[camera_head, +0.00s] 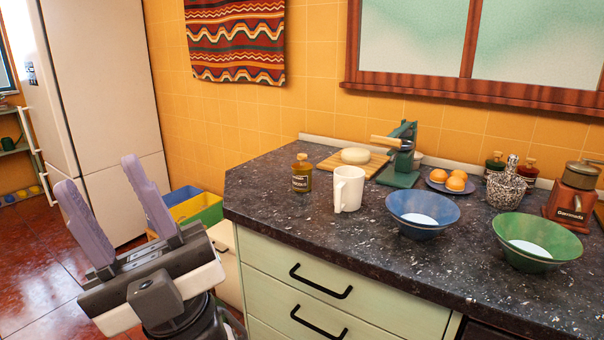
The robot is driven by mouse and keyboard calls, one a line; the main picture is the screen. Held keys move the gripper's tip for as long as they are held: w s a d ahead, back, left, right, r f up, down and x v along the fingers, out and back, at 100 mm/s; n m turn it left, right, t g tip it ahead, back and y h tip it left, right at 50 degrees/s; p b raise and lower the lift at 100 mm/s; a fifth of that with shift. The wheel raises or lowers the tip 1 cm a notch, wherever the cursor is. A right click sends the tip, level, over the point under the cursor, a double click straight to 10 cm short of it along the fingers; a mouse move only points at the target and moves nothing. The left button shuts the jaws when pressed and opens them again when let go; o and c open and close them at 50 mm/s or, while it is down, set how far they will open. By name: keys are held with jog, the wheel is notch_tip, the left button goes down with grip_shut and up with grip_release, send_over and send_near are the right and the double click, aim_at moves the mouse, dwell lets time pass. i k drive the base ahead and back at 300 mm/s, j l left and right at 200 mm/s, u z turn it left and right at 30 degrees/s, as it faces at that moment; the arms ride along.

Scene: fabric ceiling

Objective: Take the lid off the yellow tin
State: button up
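No yellow tin with a lid can be made out in this view. My gripper (98,173) is at the lower left, with its two purple fingers pointing up and spread apart. It is open, with nothing between the fingers. It is in front of the refrigerator and left of the counter, apart from everything on the counter.
The dark speckled counter (290,220) holds a bottle (302,175), white mug (348,189), blue bowl (422,213), green bowl (537,240), green press (403,160) and red grinder (573,198). Blue and yellow bins (188,207) stand beyond its left end. The counter's front left is clear.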

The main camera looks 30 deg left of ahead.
aim_at(301, 165)
jog(key=j+z, duration=0.25)
jog(key=j, duration=0.6)
jog(key=j+z, duration=0.1)
jog(key=j, duration=0.4)
jog(key=i+j+z, duration=0.15)
jog(key=j, duration=0.35)
jog(key=i+j, duration=0.1)
jog(key=i, duration=0.65)
